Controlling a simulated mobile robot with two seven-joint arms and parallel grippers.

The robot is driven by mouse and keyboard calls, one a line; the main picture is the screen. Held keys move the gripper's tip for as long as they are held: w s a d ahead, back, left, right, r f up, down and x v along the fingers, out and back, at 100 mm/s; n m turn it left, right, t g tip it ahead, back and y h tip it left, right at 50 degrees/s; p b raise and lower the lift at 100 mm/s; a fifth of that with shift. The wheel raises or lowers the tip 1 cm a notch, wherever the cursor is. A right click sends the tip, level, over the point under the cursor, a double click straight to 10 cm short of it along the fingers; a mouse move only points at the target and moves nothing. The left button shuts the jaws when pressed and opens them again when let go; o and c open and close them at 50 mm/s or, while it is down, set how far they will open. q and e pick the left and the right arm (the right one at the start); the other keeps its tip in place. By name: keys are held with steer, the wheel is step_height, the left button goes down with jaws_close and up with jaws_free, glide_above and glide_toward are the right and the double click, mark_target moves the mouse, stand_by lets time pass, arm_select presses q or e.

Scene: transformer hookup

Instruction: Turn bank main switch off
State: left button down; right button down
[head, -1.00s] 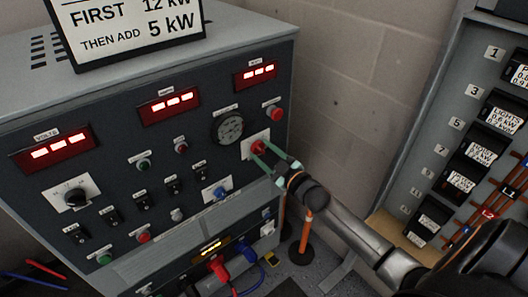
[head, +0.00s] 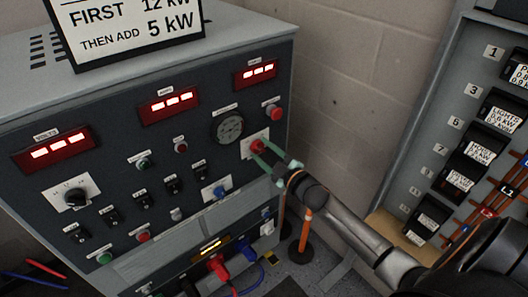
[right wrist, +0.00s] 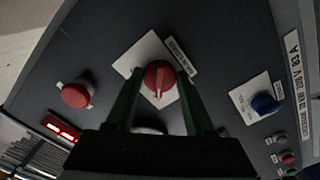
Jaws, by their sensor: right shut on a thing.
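The bank main switch appears to be the red rotary knob (head: 257,146) on a white plate at the right of the dark panel; its label is too small to read in the head view. The knob also shows in the right wrist view (right wrist: 159,78), with a pale pointer line running roughly along the gripper. My right gripper (head: 270,155) has its green fingers on either side of the red knob, shut on it. In the right wrist view the fingers (right wrist: 157,88) flank the knob. My left gripper is not in view.
A red push button (head: 273,112) sits just above the knob, and a round gauge (head: 229,128) to its left. A blue knob (head: 219,192) lies lower left. Red and blue plugs (head: 217,264) stick out below. A breaker panel (head: 440,150) stands at the right.

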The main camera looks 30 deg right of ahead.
steer(key=shift+c, duration=1.4)
jaws_free()
steer(key=s, duration=1.2)
steer(key=shift+s+d, duration=0.2)
steer(key=shift+d, duration=0.25)
steer(key=s+a+f+m+g+y, duration=0.1)
steer(key=s+a+f+m+g, duration=0.7)
steer(key=s+a+f, duration=0.7)
steer(key=a+f+g, duration=0.1)
steer(key=a+f, duration=0.2)
steer(key=f, duration=0.1)
steer(key=shift+s+a, duration=0.15)
steer(key=shift+a, duration=0.25)
